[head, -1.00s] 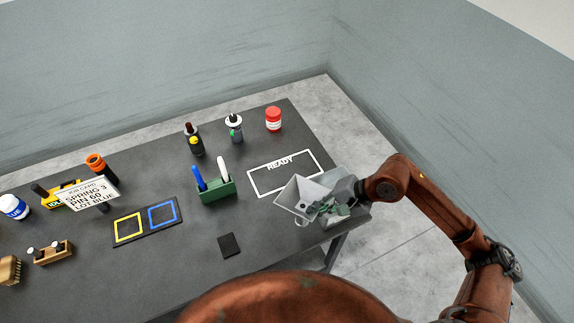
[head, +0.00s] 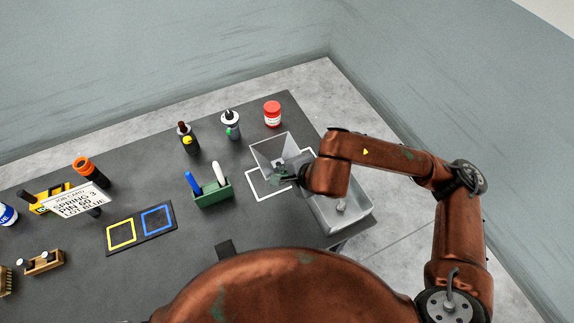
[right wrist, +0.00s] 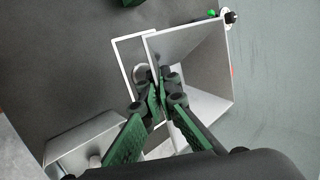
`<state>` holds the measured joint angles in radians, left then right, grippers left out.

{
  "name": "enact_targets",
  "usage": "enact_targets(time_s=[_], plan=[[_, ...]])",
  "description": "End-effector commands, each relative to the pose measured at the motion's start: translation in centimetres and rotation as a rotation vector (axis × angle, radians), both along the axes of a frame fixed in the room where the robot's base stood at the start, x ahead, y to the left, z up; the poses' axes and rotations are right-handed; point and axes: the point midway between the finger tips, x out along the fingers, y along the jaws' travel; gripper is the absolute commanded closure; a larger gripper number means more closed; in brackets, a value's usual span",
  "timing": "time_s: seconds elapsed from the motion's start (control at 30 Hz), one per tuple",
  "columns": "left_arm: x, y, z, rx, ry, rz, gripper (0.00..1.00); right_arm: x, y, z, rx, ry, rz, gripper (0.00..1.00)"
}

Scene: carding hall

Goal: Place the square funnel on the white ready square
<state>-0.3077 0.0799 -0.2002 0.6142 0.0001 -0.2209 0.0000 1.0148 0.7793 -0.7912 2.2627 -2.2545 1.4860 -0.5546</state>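The square funnel (head: 270,152) is grey with a wide square mouth; it also shows in the right wrist view (right wrist: 203,55). My right gripper (head: 284,174) is shut on the funnel's wall, and its fingers show in the right wrist view (right wrist: 163,90). The white ready square (head: 254,187) is an outline on the dark table. The funnel overlaps its far part in the head view and hides the lettering. A side of the outline shows beside the funnel in the right wrist view (right wrist: 122,70). I cannot tell the gap below the funnel. My left gripper is out of view.
A grey tray (head: 361,217) with a small part inside stands at the table's right edge, under my arm. A green holder (head: 213,194) with pens stands left of the square. Bottles and a red-capped jar (head: 272,114) stand behind. A job card (head: 77,201) is further left.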

Motion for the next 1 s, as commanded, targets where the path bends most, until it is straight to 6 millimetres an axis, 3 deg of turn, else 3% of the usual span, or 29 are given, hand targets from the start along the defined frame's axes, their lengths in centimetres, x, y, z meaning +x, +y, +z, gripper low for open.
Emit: enact_targets(time_s=[0.2,0.4,0.77,1.0], plan=[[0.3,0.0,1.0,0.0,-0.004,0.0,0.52,4.9,-1.5,-2.5,-0.001,0.005,-0.006,1.0],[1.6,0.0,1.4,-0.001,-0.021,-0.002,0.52,7.4,-2.1,-5.8,0.001,0.003,-0.001,1.0],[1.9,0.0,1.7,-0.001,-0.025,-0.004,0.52,9.3,-2.5,-8.3,-0.001,0.003,0.002,1.0],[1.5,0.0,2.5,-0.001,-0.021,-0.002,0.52,9.2,-2.4,-10.9,0.001,-0.001,0.004,1.0]])
